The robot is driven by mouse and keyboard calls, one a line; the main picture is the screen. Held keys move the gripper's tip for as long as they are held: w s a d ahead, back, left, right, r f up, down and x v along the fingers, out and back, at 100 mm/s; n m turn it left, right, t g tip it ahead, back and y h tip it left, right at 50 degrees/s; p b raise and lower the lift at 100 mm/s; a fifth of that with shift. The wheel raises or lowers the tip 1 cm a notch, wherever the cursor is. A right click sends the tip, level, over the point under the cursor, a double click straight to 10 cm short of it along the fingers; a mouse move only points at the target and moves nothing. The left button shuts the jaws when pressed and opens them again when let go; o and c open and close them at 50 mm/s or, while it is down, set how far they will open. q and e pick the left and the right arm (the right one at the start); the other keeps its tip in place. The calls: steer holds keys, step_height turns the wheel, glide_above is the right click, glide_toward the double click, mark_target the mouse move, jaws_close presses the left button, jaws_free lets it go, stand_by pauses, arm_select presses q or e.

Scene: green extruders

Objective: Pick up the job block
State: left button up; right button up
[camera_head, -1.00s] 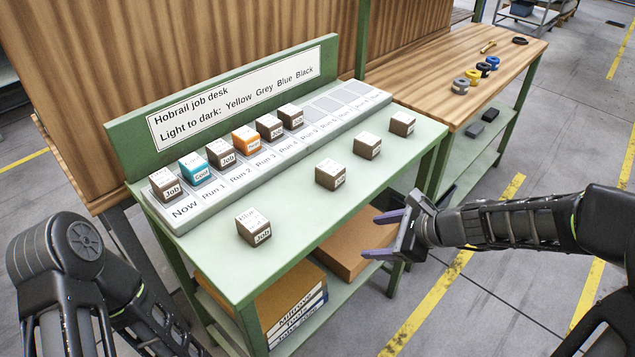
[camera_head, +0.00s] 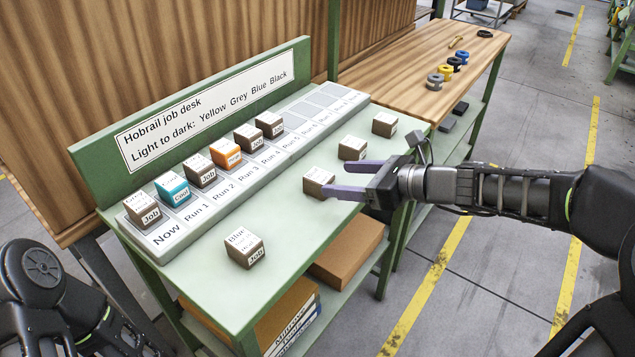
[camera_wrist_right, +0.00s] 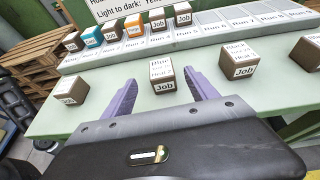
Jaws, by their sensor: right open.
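Several brown job blocks with white tops and "Job" labels stand loose on the pale green desk (camera_head: 207,283). One block (camera_head: 318,182) is at my right gripper (camera_head: 328,177); in the wrist view this block (camera_wrist_right: 162,82) shows between the two purple fingers (camera_wrist_right: 160,76). The gripper is open and the block is not held. The other loose blocks are a near one (camera_head: 243,250) and two farther ones (camera_head: 352,148) (camera_head: 385,124). My left arm shows at the lower left, its gripper out of view.
A rack (camera_head: 300,132) along the desk's back holds brown job blocks, a teal Cool block (camera_head: 172,188) and an orange block (camera_head: 226,153); its far slots are empty. A sign board (camera_head: 200,117) stands behind. A wooden bench (camera_head: 415,62) with small coloured rings is at the back right.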

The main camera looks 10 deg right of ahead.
mark_target(321, 176)
steer(key=shift+x, duration=0.95)
steer(key=shift+f, duration=0.1)
steer(key=x, duration=0.5)
steer(key=shift+w+a, duration=0.1)
steer(key=shift+w, duration=0.05)
steer(key=shift+c, duration=0.4)
jaws_close()
